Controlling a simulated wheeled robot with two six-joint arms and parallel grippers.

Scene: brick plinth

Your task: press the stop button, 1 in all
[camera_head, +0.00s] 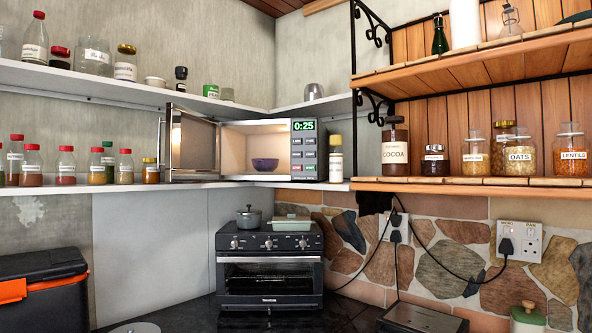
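A microwave (250,128) stands on the corner shelf with its door (191,142) swung wide open to the left. Its interior is lit and a purple bowl (264,164) sits inside. The black control panel (304,175) is on its right side and shows 0:25 in green. Several small buttons lie below the display; their labels are too small to read, so I cannot tell which is the stop button. Neither of my grippers is in view.
A bottle with a yellow cap (336,160) stands right beside the panel. A toaster oven (269,270) with a grey pot (249,217) on top sits below. Spice jars (66,165) line the left shelf; a cocoa jar (395,150) stands on the right shelf.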

